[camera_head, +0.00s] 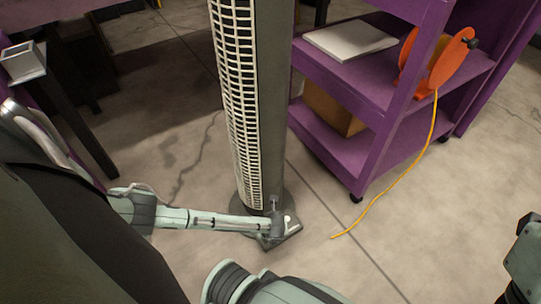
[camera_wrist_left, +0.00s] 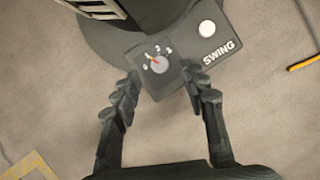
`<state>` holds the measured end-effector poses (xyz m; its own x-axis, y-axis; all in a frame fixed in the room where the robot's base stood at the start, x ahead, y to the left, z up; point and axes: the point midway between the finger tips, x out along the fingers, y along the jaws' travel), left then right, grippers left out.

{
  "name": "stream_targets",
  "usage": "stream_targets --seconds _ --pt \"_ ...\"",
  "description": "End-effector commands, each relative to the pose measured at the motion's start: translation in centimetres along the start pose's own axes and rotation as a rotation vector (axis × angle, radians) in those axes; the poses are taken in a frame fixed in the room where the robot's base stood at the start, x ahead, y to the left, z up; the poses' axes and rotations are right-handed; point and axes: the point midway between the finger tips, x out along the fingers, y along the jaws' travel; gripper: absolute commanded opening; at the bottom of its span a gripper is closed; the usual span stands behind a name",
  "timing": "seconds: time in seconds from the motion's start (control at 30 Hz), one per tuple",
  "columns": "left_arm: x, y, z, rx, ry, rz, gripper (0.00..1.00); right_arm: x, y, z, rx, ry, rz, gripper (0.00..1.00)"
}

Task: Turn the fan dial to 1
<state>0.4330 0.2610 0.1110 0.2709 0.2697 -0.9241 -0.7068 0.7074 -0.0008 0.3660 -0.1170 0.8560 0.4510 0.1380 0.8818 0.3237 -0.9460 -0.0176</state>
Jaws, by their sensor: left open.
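The tower fan (camera_head: 262,110) stands upright on the floor, with a control panel on its base. In the left wrist view the panel (camera_wrist_left: 178,85) carries a small round grey dial (camera_wrist_left: 159,65) with numbers around it, and a white round button (camera_wrist_left: 207,28) beside the word SWING. A small orange-red mark shows at the dial's upper left, near the low numbers; its exact setting is too small to tell. My left gripper (camera_wrist_left: 160,76) is open, its fingertips on either side of the dial and apart from it. My left gripper (camera_head: 278,222) also shows low by the fan base.
A purple shelf cart (camera_head: 375,95) on casters stands right of the fan, holding an orange cable reel (camera_head: 432,62). Its yellow cable (camera_head: 410,165) trails onto the floor. A dark table leg stands at left.

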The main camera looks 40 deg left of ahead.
Motion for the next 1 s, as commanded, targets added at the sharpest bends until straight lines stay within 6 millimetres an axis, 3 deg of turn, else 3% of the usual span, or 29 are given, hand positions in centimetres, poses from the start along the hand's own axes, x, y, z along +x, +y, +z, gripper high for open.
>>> stream_targets --seconds 0.2,0.4,1.0 --pt "-4.5 0.0 0.0 0.001 0.001 -0.003 0.43 0.0 0.0 0.0 0.000 0.000 0.000 0.40" --pt "-7.1 0.0 -0.1 0.000 0.002 -0.001 0.43 0.0 0.0 0.0 0.000 0.000 0.000 0.40" --pt "-7.8 0.0 0.0 0.000 0.001 0.001 0.43 0.0 0.0 0.0 0.000 0.001 0.000 0.40"
